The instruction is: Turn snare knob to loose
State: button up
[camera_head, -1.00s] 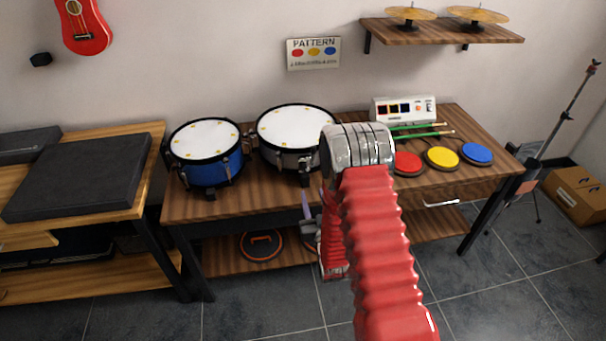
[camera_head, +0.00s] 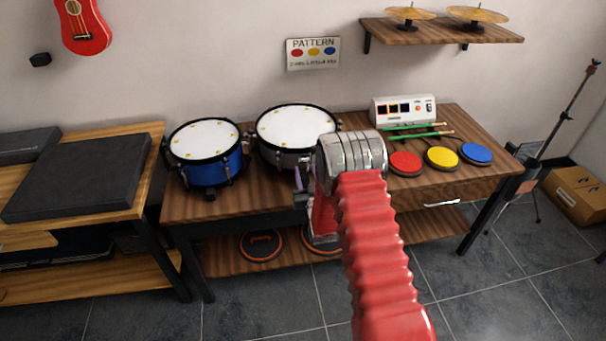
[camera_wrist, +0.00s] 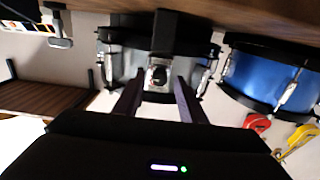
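The grey snare drum (camera_head: 290,152) stands on the wooden bench, right of the blue drum (camera_head: 208,170). Both also show upside down in the wrist view, the snare drum (camera_wrist: 122,66) in the middle and the blue drum (camera_wrist: 252,76) at right. A small metallic knob (camera_wrist: 158,76) sits below a dark block on the snare's side. My gripper (camera_wrist: 159,88) is open, its two dark purple fingers pointing at the snare with the knob between their tips. Whether they touch it is unclear. In the head view my arm hides most of my gripper and the knob.
The bench (camera_head: 235,207) has a lower shelf with dark round pads. Red, yellow and blue pads (camera_head: 441,157), green sticks and a white control box (camera_head: 403,110) lie to the right. A black-topped table (camera_head: 85,180) stands left.

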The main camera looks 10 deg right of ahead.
grip_shut()
jog(key=shift+a, duration=0.4)
jog(key=shift+d, duration=0.2)
